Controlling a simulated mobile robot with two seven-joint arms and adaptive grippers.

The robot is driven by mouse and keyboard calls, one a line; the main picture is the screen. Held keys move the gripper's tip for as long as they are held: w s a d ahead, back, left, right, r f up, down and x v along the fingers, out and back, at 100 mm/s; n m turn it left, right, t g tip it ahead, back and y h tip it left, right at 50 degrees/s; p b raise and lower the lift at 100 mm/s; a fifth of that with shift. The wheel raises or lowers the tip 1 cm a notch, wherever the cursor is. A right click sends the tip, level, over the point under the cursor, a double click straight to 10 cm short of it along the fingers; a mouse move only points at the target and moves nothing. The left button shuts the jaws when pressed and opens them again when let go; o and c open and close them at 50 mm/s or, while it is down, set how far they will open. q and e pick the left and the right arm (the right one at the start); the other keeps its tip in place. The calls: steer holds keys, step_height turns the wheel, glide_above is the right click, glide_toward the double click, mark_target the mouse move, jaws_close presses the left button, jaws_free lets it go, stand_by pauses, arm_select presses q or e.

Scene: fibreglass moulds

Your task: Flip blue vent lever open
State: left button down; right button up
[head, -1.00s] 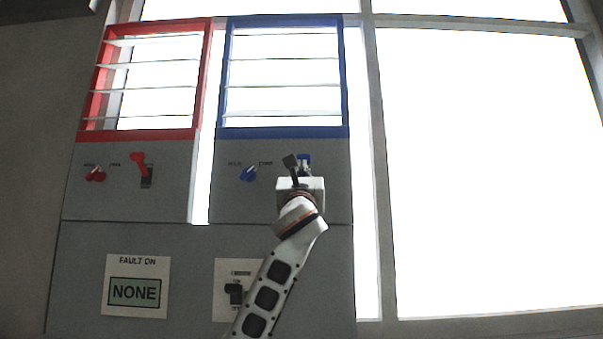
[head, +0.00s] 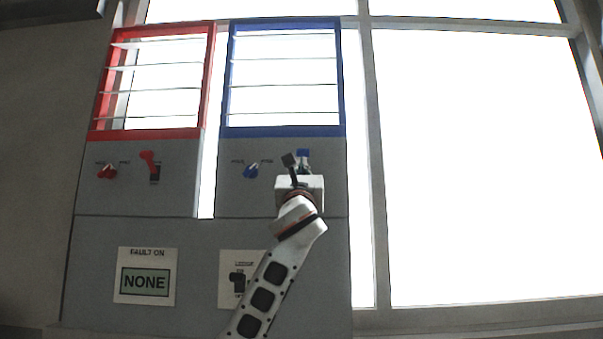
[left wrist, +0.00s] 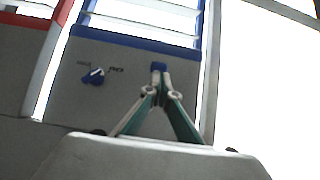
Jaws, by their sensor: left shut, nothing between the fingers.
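The blue vent lever (head: 303,154) is on the grey panel below the blue-framed vent (head: 283,131). Its blue handle is at the upper end and its lower part is partly hidden behind my gripper. My left gripper (head: 289,160) is in front of the panel, just left of the lever in the head view. In the left wrist view the fingertips (left wrist: 161,78) are together and empty, just below the blue handle (left wrist: 158,67). I cannot tell whether they touch it. My right gripper is in neither view.
A blue knob (head: 251,171) sits left of the blue lever. A red knob (head: 107,172) and red lever (head: 148,160) are under the red-framed vent (head: 150,134). Below are a "FAULT ON" display reading NONE (head: 145,282) and a black switch (head: 237,283), partly beside my arm.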

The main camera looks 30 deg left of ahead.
arm_select(q)
steer(key=shift+s+d+r+b, duration=0.15)
steer(key=shift+s+d+r, duration=0.25)
steer(key=shift+s, duration=0.4)
steer(key=shift+s+d+r+b, duration=0.15)
steer(key=shift+s+d+r, duration=0.1)
steer(key=shift+s+d, duration=0.4)
steer(key=shift+s+d+r+b, duration=0.15)
steer(key=shift+s+d+r, duration=0.15)
steer(key=shift+s, duration=0.6)
